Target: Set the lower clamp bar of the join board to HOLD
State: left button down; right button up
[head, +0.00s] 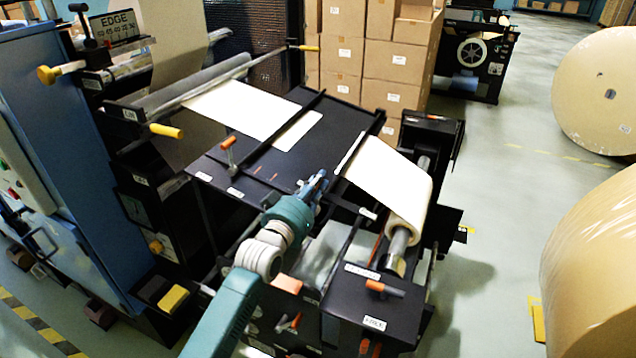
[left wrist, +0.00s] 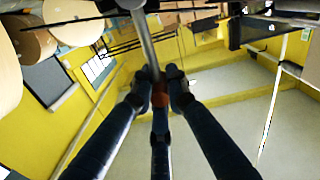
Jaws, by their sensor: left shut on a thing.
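The black join board (head: 290,135) lies tilted across the machine in the head view. Its upper clamp bar (head: 287,128) crosses it, with an orange-tipped lever (head: 228,145) standing at its near end. The lower clamp bar (head: 374,128) runs along the right edge of the board. My left gripper (head: 318,180) is at this bar's near end. In the left wrist view the fingers (left wrist: 160,85) are closed around an orange-red grip (left wrist: 160,97) on a grey metal lever (left wrist: 146,45). The fingers hide most of the grip. The HOLD mark cannot be read. My right gripper is not in view.
Pale paper (head: 240,108) lies on the board's left part; another sheet (head: 390,185) runs down to a roller at right. Orange (head: 383,287) and yellow handles (head: 165,130) stick out nearby. Cartons (head: 390,60) stand behind. Large kraft rolls (head: 600,90) stand on the floor at right.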

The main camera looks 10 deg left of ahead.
pick_arm(q)
jog(key=shift+w+r, duration=0.1)
jog(key=shift+r, duration=0.3)
jog(key=c, duration=1.8)
grip_release()
jog(key=shift+c, duration=0.2)
jog(key=shift+o, duration=0.6)
jog(key=shift+f, duration=0.2)
jog(key=v, duration=1.2)
